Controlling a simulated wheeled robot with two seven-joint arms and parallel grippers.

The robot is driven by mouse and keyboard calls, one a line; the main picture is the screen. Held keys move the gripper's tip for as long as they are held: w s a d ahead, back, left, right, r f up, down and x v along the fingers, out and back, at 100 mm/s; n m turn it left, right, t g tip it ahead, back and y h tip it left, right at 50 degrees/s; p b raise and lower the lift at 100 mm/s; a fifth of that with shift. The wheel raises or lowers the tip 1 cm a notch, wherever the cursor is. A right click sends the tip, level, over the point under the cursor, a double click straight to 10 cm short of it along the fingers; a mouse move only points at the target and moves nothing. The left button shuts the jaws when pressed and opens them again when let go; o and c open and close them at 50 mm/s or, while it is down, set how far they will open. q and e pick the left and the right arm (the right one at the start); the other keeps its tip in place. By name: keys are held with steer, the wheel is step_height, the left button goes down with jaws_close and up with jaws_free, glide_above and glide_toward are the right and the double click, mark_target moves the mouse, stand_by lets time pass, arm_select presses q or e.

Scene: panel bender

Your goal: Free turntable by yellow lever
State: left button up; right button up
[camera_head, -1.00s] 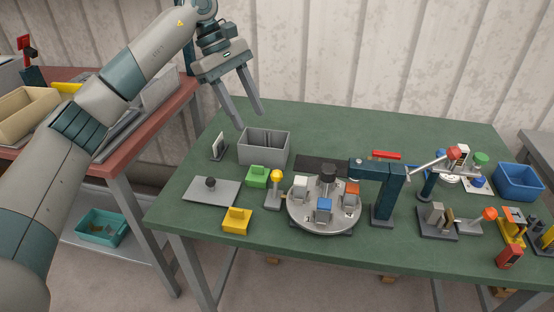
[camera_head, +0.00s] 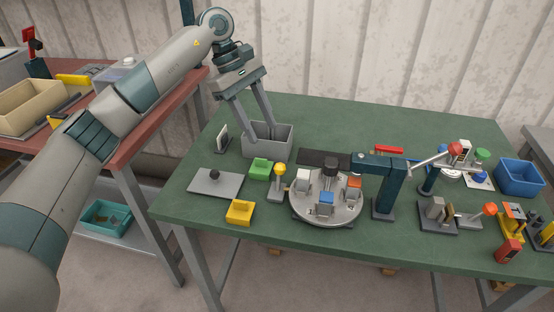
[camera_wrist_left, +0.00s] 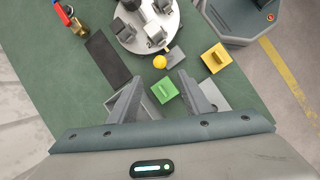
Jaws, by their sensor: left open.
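The round grey turntable (camera_head: 318,217) stands on the green table and carries several small blocks, one of them blue on top, around a dark central knob. The yellow-knobbed lever (camera_head: 279,169) stands upright at the turntable's left edge. In the left wrist view its yellow ball (camera_wrist_left: 159,62) shows beside the turntable (camera_wrist_left: 140,40). My left gripper (camera_head: 259,124) is open and empty, above the grey open box, up and to the left of the lever. In the wrist view its fingers (camera_wrist_left: 155,88) point towards the lever, apart from it. My right gripper is not in view.
A grey box (camera_head: 282,140), a green block (camera_head: 260,169), a yellow block (camera_head: 240,212) and a grey plate with a dark knob (camera_head: 205,182) lie left of the turntable. A dark blue post with an arm (camera_head: 389,190) reaches over the turntable's right side.

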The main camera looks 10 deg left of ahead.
mark_target(278, 164)
arm_select(q)
steer(key=p+x, duration=0.2)
steer(key=x, duration=0.8)
steer(key=shift+p+x, duration=0.35)
steer(key=shift+x, duration=0.55)
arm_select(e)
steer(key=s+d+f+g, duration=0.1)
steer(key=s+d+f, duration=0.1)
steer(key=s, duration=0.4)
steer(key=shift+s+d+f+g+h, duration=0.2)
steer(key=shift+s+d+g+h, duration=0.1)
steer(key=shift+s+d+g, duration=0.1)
arm_select(q)
steer(key=shift+a, duration=0.1)
jaws_close()
